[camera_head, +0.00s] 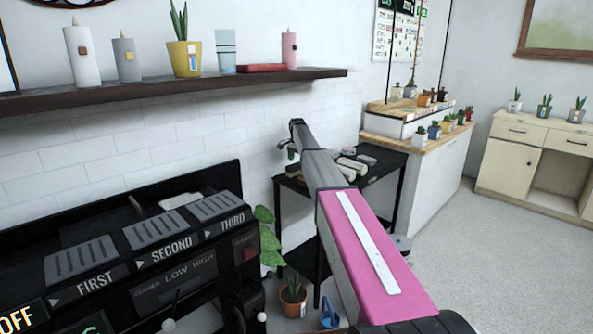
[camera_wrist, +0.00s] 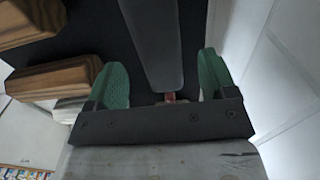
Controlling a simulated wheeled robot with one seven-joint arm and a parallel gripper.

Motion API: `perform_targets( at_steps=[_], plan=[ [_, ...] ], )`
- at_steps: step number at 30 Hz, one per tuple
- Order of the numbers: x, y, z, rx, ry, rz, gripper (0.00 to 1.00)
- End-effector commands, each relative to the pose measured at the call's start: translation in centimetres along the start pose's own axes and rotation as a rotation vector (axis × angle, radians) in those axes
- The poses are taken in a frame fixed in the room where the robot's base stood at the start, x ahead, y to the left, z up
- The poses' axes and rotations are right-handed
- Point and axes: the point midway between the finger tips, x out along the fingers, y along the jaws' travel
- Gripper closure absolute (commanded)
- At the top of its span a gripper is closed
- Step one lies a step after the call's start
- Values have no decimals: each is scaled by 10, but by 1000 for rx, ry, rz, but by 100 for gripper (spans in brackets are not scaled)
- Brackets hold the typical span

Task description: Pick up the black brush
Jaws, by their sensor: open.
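My gripper (camera_wrist: 160,85) is open in the wrist view, with one green fingertip pad on each side. A long dark grey, tapered thing (camera_wrist: 155,40) with a small copper-coloured part at its near end lies between the fingers, with a gap to either side. It looks like the black brush. I cannot tell if anything touches it. In the head view, my gripper (camera_head: 291,151) is over the left back part of a black side table (camera_head: 378,178). I cannot make out the brush there, as my arm covers part of the table.
Wooden blocks (camera_wrist: 55,78) lie left of my gripper in the wrist view, close to the left finger. White tiled wall (camera_head: 150,150) stands behind the table. A black toaster-like appliance (camera_head: 150,260) fills the lower left. A potted plant (camera_head: 292,297) stands below.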

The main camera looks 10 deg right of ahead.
Motion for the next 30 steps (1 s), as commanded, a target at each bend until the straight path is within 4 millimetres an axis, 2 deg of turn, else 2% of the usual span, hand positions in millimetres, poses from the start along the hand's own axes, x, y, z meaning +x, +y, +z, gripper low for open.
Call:
perform_targets(
  at_steps=[12,19,20,24,25,30],
  plan=[
    [48,0,2,0,0,0,22],
    [50,0,2,0,0,0,22],
    [50,0,2,0,0,0,29],
    [50,0,2,0,0,0,74],
    [50,0,2,0,0,0,78],
    [50,0,2,0,0,0,78]
  ],
)
